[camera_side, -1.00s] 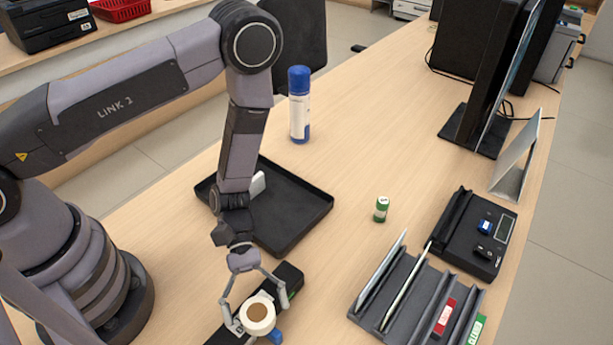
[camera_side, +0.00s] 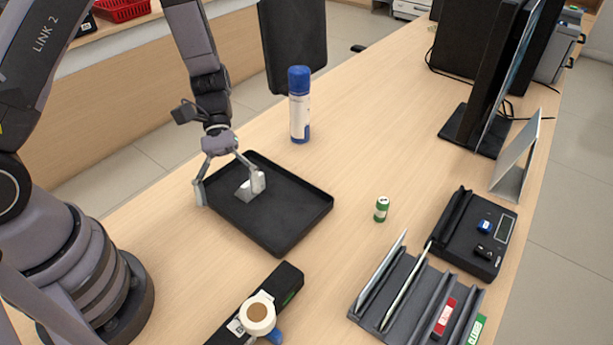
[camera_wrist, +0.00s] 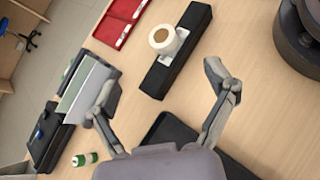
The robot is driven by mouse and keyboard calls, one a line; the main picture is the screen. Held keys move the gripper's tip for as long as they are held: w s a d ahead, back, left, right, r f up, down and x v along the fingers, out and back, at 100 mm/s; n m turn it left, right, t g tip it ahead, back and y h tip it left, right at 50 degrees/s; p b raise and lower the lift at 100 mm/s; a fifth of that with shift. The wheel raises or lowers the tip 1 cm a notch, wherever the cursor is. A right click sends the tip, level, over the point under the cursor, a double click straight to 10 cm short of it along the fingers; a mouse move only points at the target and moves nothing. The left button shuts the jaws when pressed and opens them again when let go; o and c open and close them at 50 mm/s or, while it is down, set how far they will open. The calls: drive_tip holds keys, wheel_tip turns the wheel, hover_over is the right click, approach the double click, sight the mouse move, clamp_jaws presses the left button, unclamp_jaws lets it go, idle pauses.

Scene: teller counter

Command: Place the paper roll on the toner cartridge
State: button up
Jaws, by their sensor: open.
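The paper roll (camera_side: 258,312), white with a brown core, stands upright on the long black toner cartridge (camera_side: 285,287) at the bottom of the side view. In the wrist view the paper roll (camera_wrist: 162,40) also rests on the toner cartridge (camera_wrist: 188,50), on its white label, and nothing touches it. My gripper (camera_side: 228,196) is open and empty. It is above the black tray, well away from the roll and cartridge. Its spread fingers also show in the wrist view (camera_wrist: 160,95).
A small green-and-white cylinder (camera_side: 381,209), a grey slotted rack (camera_side: 405,310) and a black device (camera_side: 470,240) are on the right. The middle counter is clear.

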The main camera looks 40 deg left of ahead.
drive_tip(key=s+a+r+m+t+y, duration=0.3)
drive_tip(key=a+r+t, duration=0.3)
drive_tip(key=r, duration=0.5)
drive_tip(key=s+a+r+m+t+y, duration=0.4)
drive_tip(key=a+r, duration=0.4)
drive_tip(key=r, duration=0.4)
drive_tip(key=shift+s+r+m+t+y, duration=0.3)
drive_tip(key=shift+s+t+y, duration=0.6)
drive_tip(key=shift+s+t, duration=0.3)
